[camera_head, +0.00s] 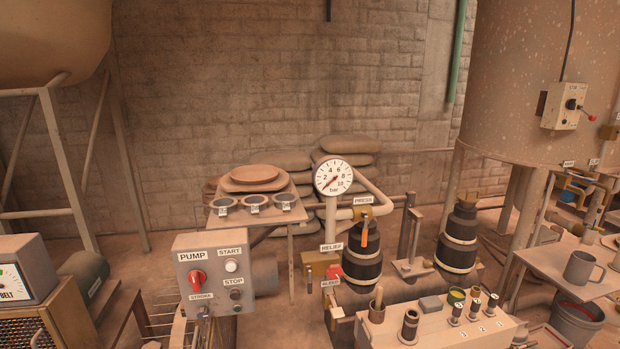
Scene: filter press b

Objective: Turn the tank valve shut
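The large tan tank (510,85) stands at the right on metal legs. Brass-coloured pipework (580,190) with small labels sits at its lower right side, partly cut off by the picture edge. The labels there are too small to read, so I cannot tell which part is the tank valve or how its handle is turned. An orange-handled valve (364,234) labelled PRESS stands at the centre, on the pipes below a round gauge. Neither of my grippers is in view.
A PUMP panel (212,274) with a red knob stands at the front left. The pressure gauge (333,177) rises at the centre. A bench (440,325) with small jars is at the front right. A grey mug (582,268) stands on a side table (545,262) below the tank.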

